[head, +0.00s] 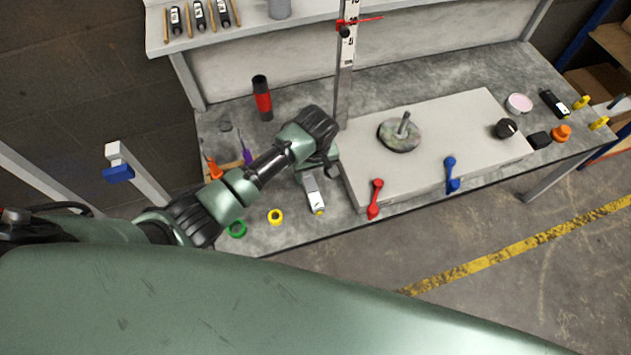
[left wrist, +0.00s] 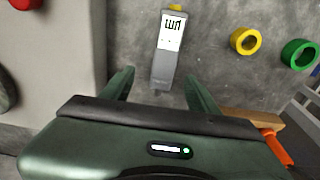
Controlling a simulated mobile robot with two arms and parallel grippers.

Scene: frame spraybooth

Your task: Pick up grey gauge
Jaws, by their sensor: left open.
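The grey gauge (head: 312,190), a slim grey body with a white display face, lies on the grey bench top, left of the pale raised plate. In the left wrist view the gauge (left wrist: 167,45) sits at top centre with dark digits and a yellow tip at its far end. My left gripper (head: 318,165) is over the near end of the gauge. In the left wrist view its two green fingers (left wrist: 160,90) are spread apart, with the lower end of the gauge between them in the picture. Nothing is held. My right gripper is out of view.
The pale raised plate (head: 440,135) is right of the gauge, bearing a round disc with a post (head: 400,134). A yellow ring (head: 275,216), green ring (head: 237,229) and red handle (head: 375,198) lie nearby. A measuring column (head: 346,70) stands behind.

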